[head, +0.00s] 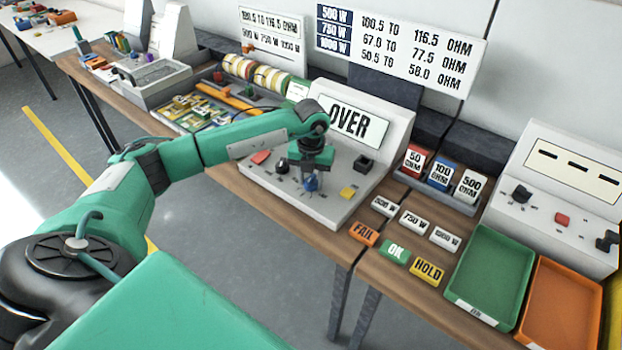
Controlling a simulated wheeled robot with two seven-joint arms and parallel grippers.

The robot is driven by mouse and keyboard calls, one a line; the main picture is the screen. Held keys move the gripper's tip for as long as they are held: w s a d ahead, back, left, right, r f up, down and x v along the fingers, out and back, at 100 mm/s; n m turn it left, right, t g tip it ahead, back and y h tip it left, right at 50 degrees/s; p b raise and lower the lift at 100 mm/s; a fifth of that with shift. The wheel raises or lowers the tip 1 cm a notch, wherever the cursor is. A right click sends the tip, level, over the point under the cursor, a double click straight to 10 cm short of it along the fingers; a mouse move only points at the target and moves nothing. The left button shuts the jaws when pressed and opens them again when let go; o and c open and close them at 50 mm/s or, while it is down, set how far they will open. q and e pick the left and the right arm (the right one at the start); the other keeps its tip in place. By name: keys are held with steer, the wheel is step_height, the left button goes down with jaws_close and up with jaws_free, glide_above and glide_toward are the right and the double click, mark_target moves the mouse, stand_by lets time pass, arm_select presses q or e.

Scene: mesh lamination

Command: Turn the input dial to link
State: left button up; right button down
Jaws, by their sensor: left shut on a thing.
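The white meter console (330,207) stands on the bench with a display reading "OVER". My left gripper (310,176) points down at its sloping control panel and is shut on a small blue dial (310,185). The fingers partly cover the blue dial, and its pointer setting is too small to read. A black knob (281,167) sits to its left on the panel. I cannot read any "link" label. My right gripper is not in view.
A red piece (261,157), a yellow piece (347,193) and a black socket block (365,163) are on the panel around the gripper. Label tiles, an ohm box rack (436,190), a green tray (490,275) and an orange tray (562,305) lie to the right.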

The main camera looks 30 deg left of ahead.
arm_select(q)
steer(key=n, duration=0.3)
steer(key=shift+n, duration=0.4)
steer(key=n, duration=0.2)
steer(key=shift+n+b, duration=0.35)
steer(key=shift+n, duration=0.05)
steer(key=n, duration=0.4)
steer(key=shift+r+n, duration=0.1)
steer(key=shift+n, duration=1.4)
steer(key=o, duration=1)
